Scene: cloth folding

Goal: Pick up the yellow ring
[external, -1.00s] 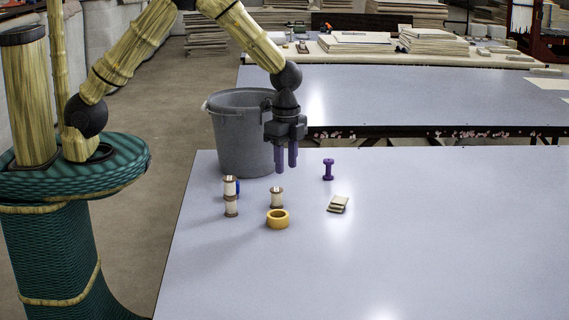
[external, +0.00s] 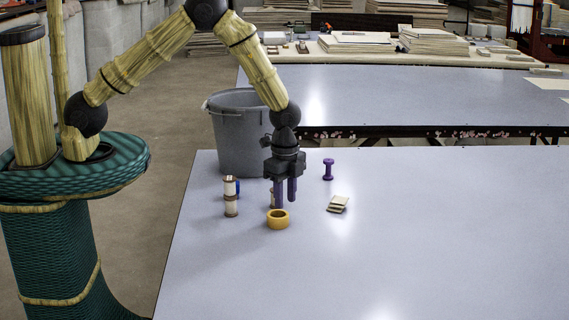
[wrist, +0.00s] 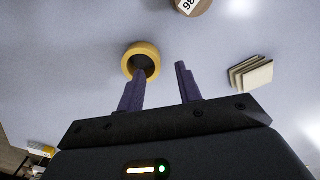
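The yellow ring (external: 278,225) lies flat on the grey table near its left side. In the wrist view the ring (wrist: 129,66) shows its dark inside, at the upper left. My gripper (external: 285,204) points down just above and behind the ring. In the wrist view my gripper (wrist: 164,67) is open, its two purple fingers apart with nothing between them. The left fingertip overlaps the ring's hole and near rim in that view; I cannot tell whether it touches. The right fingertip is to the right of the ring.
A spool (external: 272,198) is mostly hidden behind my fingers. Beige slabs (external: 338,205) and a purple spool (external: 328,170) are to the right. A grey bucket (external: 240,140) stands behind. The right side is clear.

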